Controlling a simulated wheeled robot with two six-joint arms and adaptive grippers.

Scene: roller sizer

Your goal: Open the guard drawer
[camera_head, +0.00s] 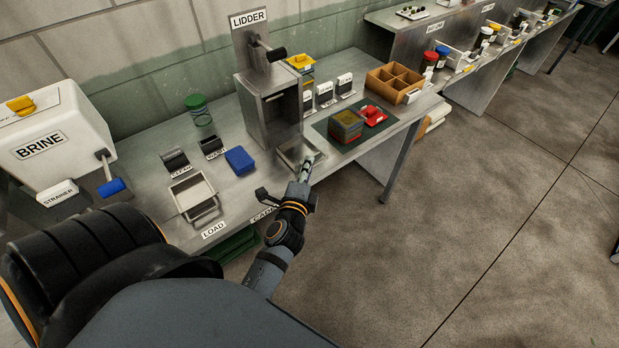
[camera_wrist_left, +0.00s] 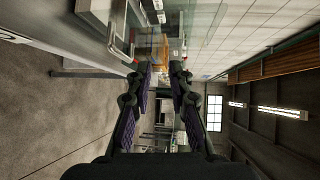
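The grey metal lidder (camera_head: 269,112) stands on the bench with an open dark front recess. A shallow metal tray-like part (camera_head: 288,153) projects from its foot; no label shows whether this is the guard drawer. My left gripper (camera_head: 307,164) is at the front edge of that part and overlaps it in the head view; I cannot tell whether they touch. In the left wrist view, the two fingers of my left gripper (camera_wrist_left: 162,72) stand apart with nothing seen held between them. A thin handle-like bar (camera_wrist_left: 131,45) shows beside the fingers. My right gripper is not in view.
A metal load tray (camera_head: 181,211) with a front handle, a blue block (camera_head: 239,160) and a brine tank (camera_head: 50,135) are to the left. A dark green mat (camera_head: 336,143) and a wooden divided box (camera_head: 394,83) are to the right. The floor in front is clear.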

